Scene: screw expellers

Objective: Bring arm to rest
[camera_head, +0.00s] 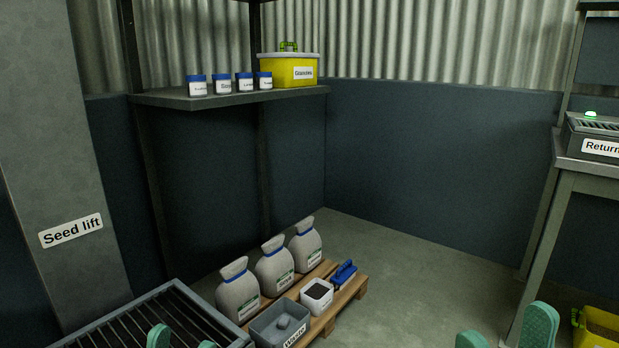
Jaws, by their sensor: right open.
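My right gripper (506,334) shows at the bottom right edge, its two green fingertips apart with nothing between them. My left gripper (183,341) shows at the bottom left edge in front of a dark grate. Only its green fingertips are in view, and they stand apart with nothing seen between them. Both arms are out of view below the picture.
A grate (165,312) and a grey bin (262,331) are near the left gripper. Sacks (275,270) stand on a pallet (352,288). A table (590,172) and a yellow container (600,322) are at right. Floor between is clear.

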